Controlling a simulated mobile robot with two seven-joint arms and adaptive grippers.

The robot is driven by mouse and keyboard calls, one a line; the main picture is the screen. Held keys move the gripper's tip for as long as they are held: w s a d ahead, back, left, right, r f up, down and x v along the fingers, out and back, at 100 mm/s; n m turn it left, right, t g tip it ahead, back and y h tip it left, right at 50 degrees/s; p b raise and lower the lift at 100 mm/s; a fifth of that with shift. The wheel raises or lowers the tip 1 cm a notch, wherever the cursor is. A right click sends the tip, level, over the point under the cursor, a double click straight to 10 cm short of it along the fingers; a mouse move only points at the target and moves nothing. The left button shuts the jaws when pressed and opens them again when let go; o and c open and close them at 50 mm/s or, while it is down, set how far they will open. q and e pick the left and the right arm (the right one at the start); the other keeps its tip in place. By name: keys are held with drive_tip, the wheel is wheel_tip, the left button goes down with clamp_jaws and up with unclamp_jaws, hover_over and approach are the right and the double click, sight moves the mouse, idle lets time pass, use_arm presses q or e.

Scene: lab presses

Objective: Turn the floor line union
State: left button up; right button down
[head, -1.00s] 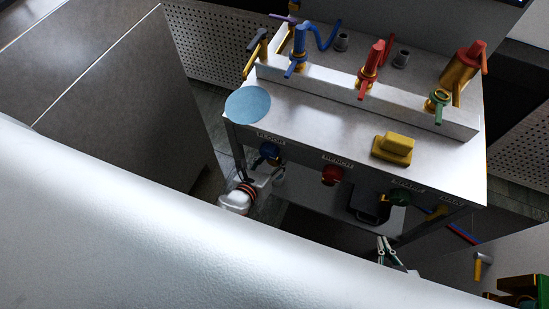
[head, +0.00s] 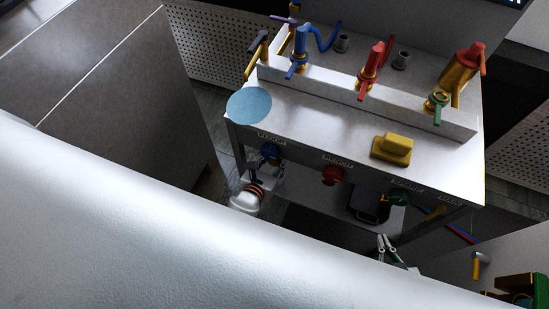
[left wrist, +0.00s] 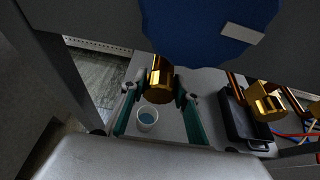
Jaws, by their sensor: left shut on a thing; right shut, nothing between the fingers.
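The blue valve handle (head: 270,152) is under the front edge of the bench, below a label that seems to read FLOOR. In the left wrist view the blue handle (left wrist: 205,30) fills the top. A brass union (left wrist: 160,78) hangs below it. My left gripper (left wrist: 160,90) is shut on this union, one finger on each side. In the head view my left wrist is just below the blue handle, and its fingers are too dark to make out well. My right gripper (head: 382,240) is shut and empty, low near the bench's right side.
A red handle (head: 332,175) and a green handle (head: 398,199) are farther right under the bench (head: 300,120). A black container (left wrist: 240,118) is to the right. A yellow block (head: 392,148) lies on top.

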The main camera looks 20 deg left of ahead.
use_arm(q)
drive_tip(key=o, duration=1.1)
drive_tip(key=shift+v, duration=6)
